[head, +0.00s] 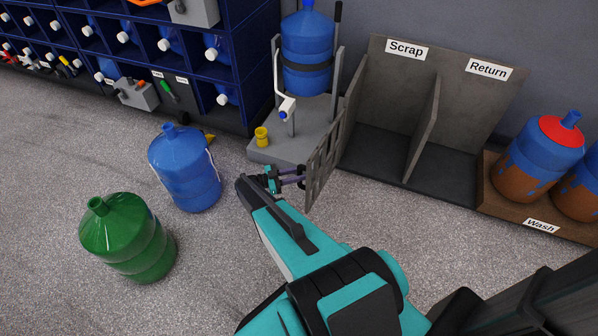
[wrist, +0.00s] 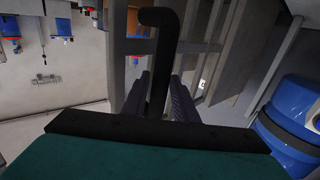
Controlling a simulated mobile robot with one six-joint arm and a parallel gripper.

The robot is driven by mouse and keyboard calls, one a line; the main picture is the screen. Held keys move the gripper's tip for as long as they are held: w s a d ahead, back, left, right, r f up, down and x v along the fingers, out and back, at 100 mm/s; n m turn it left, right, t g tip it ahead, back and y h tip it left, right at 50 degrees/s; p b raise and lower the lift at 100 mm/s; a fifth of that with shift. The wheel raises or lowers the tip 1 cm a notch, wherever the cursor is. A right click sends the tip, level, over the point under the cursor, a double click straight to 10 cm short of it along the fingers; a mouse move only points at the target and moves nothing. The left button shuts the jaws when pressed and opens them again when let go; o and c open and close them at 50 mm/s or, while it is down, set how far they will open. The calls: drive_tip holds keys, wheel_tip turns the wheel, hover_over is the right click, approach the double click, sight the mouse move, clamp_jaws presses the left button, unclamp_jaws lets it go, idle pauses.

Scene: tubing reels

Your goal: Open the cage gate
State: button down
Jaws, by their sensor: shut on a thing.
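The cage gate (head: 325,165) is a grey lattice panel. It stands upright, jutting forward between the pedestal with the blue bottle and the Scrap bay, and its bars fill the upper middle of the wrist view (wrist: 135,47). My gripper (head: 299,177) is at the gate's left face. In the wrist view my gripper (wrist: 162,92) is shut on a dark bent bar, the gate handle (wrist: 161,55), which runs between the two fingers. The gate's hinge side and any latch are not clear to see.
A blue bottle (head: 307,50) stands strapped on a grey pedestal (head: 270,148) with a yellow cup (head: 261,137). A blue bottle (head: 184,168) and a green bottle (head: 127,237) stand on the floor to the left. Scrap and Return bays (head: 437,165) are right of the gate.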

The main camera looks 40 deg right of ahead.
drive_tip(key=shift+w+d, duration=0.2)
drive_tip(key=shift+w, duration=0.15)
drive_tip(key=c, duration=1.6)
unclamp_jaws()
drive_tip(key=shift+a, duration=0.15)
drive_tip(key=shift+w+a, duration=0.1)
drive_tip(key=shift+a, duration=0.1)
drive_tip(key=shift+a, duration=0.15)
drive_tip(key=shift+w+a, duration=0.1)
drive_tip(key=shift+a, duration=0.05)
drive_tip(key=shift+b+v, duration=0.5)
drive_tip(key=shift+v, duration=6.05)
drive_tip(key=shift+a, duration=0.1)
